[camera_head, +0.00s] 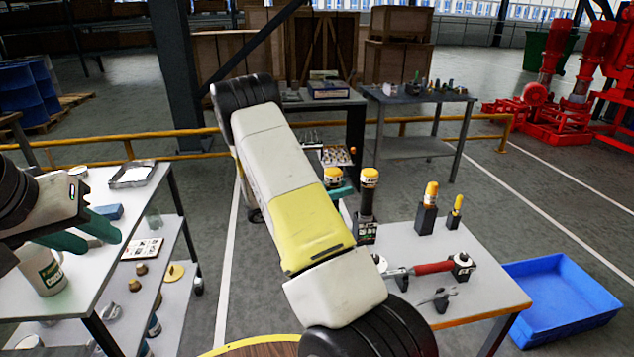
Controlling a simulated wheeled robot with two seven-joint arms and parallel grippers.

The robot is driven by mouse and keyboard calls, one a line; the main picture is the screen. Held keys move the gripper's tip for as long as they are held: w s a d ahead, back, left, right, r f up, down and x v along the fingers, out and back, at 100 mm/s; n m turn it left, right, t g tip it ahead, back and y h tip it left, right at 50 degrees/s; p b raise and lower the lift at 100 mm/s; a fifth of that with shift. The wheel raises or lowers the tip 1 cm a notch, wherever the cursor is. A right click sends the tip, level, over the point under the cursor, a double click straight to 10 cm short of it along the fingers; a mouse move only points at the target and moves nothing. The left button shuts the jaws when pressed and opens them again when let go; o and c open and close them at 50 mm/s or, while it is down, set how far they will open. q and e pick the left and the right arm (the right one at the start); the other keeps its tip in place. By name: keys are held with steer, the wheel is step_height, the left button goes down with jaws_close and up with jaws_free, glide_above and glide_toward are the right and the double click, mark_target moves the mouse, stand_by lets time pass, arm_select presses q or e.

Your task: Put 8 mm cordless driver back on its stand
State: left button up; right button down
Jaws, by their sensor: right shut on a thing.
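My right arm crosses the middle of the view and hides most of its own gripper. A teal finger of my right gripper (343,192) shows beyond the arm, beside a yellow-topped driver (333,177). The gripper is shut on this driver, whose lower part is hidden. Just right of it, another yellow-topped driver (369,180) stands upright in a dark stand (366,230) on the right table. Two more dark stands there hold yellow-topped tools (431,194) (457,204). I cannot read sizes. My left gripper (92,236) has its teal fingers apart, over the left table near a white mug (40,270).
The right table (490,290) also bears a red-handled tool (432,268) and a small grey tool (437,298). A blue bin (562,295) lies on the floor to its right. A shelved cart (130,195) stands at left. A yellow rail (410,128) runs behind.

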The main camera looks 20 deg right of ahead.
steer(key=shift+f, duration=0.65)
steer(key=c, duration=0.9)
jaws_free()
steer(key=shift+o, duration=0.2)
steer(key=shift+f, duration=0.1)
steer(key=a, duration=0.7)
steer(key=shift+a, duration=0.35)
